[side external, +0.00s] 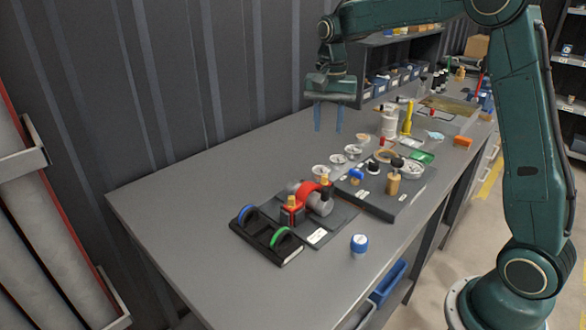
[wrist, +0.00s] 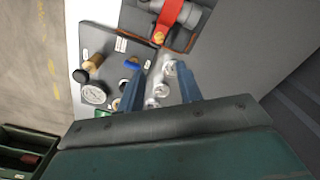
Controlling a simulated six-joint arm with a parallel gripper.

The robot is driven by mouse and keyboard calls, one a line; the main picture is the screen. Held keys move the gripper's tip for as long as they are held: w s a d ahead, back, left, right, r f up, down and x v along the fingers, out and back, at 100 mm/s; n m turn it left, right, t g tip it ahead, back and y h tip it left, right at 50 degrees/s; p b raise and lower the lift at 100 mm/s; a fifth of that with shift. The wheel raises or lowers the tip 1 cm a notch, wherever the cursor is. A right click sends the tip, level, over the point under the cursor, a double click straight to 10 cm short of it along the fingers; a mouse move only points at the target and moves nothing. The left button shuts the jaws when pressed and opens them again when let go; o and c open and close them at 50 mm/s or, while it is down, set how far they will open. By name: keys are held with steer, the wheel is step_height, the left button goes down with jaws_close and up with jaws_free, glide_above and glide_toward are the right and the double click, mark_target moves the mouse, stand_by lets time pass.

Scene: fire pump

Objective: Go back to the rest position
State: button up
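My gripper (side external: 328,117) hangs above the back of the grey table in the side view, its two blue fingers pointing down and spread apart. It is open, with nothing between the fingers. In the wrist view the gripper's fingers (wrist: 162,85) also stand apart, over the table and small round parts. The red and grey pump (side external: 308,197) sits on a dark plate toward the front of the table, well away from the gripper. The pump's red part (wrist: 172,18) shows at the top of the wrist view.
A black stand with blue and green rings (side external: 266,236) is beside the pump. A dark panel (side external: 385,200) holds a gauge and brass fittings. A blue-capped jar (side external: 359,245) stands near the front edge. A yellow bottle (side external: 407,118) and white containers stand behind. The table's left part is clear.

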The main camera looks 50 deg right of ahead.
steer(key=shift+r, duration=0.15)
steer(key=s+a+r+n+t, duration=0.1)
steer(key=s+a+r+n, duration=0.2)
steer(key=s, duration=0.4)
steer(key=s+a+r+n+t, duration=0.2)
steer(key=s+a+r, duration=0.15)
steer(key=s, duration=0.35)
steer(key=s+a+f+n+t, duration=0.1)
steer(key=s+n, duration=0.2)
steer(key=s, duration=0.4)
steer(key=s+a+f+n+t, duration=0.1)
steer(key=s+f+n, duration=0.1)
steer(key=s, duration=0.5)
steer(key=shift+a+f+n+t, duration=0.2)
steer(key=shift+a+n+t, duration=0.1)
steer(key=shift+n, duration=0.3)
